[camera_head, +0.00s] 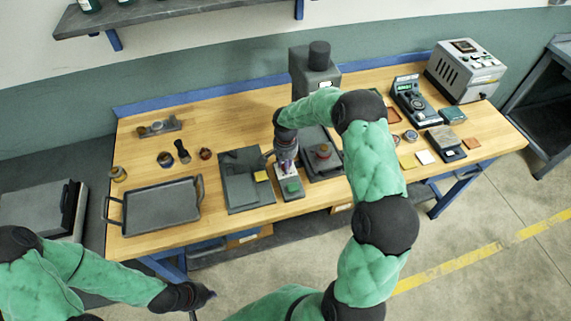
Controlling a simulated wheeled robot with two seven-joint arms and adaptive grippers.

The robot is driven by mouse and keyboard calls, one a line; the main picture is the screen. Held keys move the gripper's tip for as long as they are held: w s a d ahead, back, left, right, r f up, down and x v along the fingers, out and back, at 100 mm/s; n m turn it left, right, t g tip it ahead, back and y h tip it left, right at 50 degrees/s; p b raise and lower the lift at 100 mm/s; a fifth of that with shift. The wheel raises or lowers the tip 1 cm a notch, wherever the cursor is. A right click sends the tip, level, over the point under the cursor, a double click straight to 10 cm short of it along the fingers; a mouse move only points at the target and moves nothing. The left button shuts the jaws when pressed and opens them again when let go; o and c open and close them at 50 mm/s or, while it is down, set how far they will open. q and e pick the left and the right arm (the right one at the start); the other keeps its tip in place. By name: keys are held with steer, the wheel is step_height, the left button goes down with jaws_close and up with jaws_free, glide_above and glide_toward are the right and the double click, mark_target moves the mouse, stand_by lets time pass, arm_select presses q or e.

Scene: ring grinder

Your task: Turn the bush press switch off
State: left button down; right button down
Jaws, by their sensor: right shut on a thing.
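The bush press (316,77) stands at the back of the wooden bench, a grey machine with a dark cylinder on top; my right arm hides part of it. A small grey switch box with a green button (292,187) lies near the bench's front edge. My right gripper (285,168) reaches down to the back part of this switch and is shut on it; the fingers hide the gripped part. My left gripper (203,297) hangs low in front of the bench, away from the switch. Its fingers are too small and dark to tell.
A dark plate with a yellow block (261,175) lies just left of the switch. A grey fixture with a red-based knob (323,152) is close on the right. A handled tray (160,207) sits at the left; instruments (412,100) and small blocks fill the right side.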

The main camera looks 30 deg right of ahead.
steer(key=n, duration=0.3)
steer(key=shift+w, duration=0.1)
steer(key=n, duration=0.3)
steer(key=shift+r+n+b, duration=0.1)
steer(key=shift+n+b, duration=0.2)
steer(key=shift+n, duration=0.1)
steer(key=n, duration=0.6)
steer(key=shift+w, duration=0.1)
steer(key=shift+r+n, duration=0.1)
steer(key=shift+n, duration=0.2)
steer(key=c, duration=1)
jaws_free()
steer(key=shift+o, duration=0.2)
